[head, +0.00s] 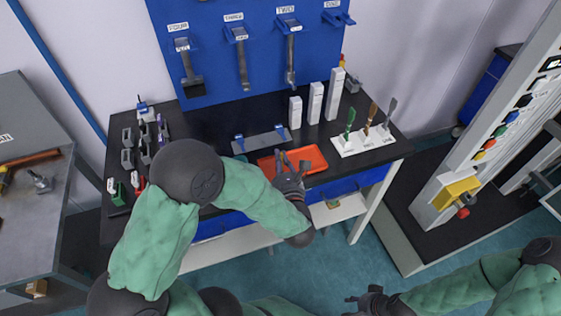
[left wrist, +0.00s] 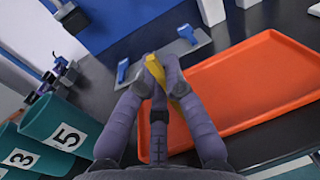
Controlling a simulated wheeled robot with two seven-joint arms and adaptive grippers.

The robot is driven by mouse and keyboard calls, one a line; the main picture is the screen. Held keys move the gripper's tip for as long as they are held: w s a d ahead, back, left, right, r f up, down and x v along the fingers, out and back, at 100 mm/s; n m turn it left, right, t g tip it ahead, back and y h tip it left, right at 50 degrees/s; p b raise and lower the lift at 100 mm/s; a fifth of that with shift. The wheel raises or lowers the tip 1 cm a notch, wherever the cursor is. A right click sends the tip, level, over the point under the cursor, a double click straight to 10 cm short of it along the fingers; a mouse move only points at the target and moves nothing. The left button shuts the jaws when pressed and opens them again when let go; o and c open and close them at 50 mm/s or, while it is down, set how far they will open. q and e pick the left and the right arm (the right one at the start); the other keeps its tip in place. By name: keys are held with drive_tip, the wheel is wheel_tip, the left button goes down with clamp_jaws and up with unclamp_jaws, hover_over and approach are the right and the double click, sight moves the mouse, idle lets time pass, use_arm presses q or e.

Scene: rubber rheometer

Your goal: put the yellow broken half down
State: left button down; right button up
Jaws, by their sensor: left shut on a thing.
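The yellow broken half (left wrist: 154,68) is pinched between the fingertips of my left gripper (left wrist: 158,82) in the left wrist view. The fingers cover part of it. In the head view my left gripper (head: 288,167) is over the left part of the orange tray (head: 314,155). In the left wrist view the tray (left wrist: 262,88) lies just right of the fingers. Whether the half touches anything below is hidden. My right gripper (head: 368,299) is low in the head view, away from the table, and its fingers are too small to judge.
A grey plate with blue clamps (head: 259,140) lies behind the tray. White blocks (head: 315,103) and a white stand with colored-handled tools (head: 362,140) are at the right. Numbered green cups (left wrist: 62,125) stand at the left. Dark bare tabletop shows between them.

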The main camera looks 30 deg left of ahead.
use_arm(q)
drive_tip(key=shift+f, duration=0.1)
drive_tip(key=shift+f, duration=0.15)
drive_tip(key=c, duration=1.3)
unclamp_jaws()
drive_tip(key=shift+c, duration=0.2)
drive_tip(key=shift+s+d+r, duration=0.1)
drive_tip(key=shift+d+r, duration=0.05)
drive_tip(key=shift+r, duration=0.05)
drive_tip(key=p+v, duration=0.2)
drive_tip(key=v, duration=0.9)
drive_tip(key=shift+s+d, duration=0.2)
drive_tip(key=shift+s, duration=0.05)
